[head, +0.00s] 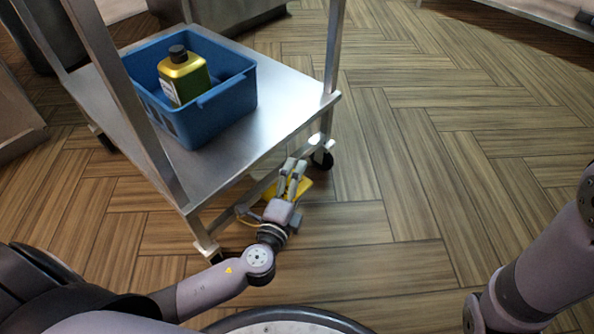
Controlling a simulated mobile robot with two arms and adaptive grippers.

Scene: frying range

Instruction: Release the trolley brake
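The steel trolley (285,112) stands at the left, with its lower shelf and legs in view. A yellow part (304,187), which looks like the brake pedal, shows low beside the trolley's near right edge, close to a black caster (322,160). My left gripper (294,165) is over this yellow part and covers some of it. Its two fingers point away from me toward the trolley's lower rail. I cannot tell whether they touch the pedal or how far apart they are. My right arm shows at the right edge; its gripper is out of view.
A blue bin (222,109) holding a yellow-green bottle (184,76) with a dark cap sits on the trolley's shelf. Trolley posts rise near my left arm. Steel units stand at the back and left. The wood-patterned floor (440,130) to the right is clear.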

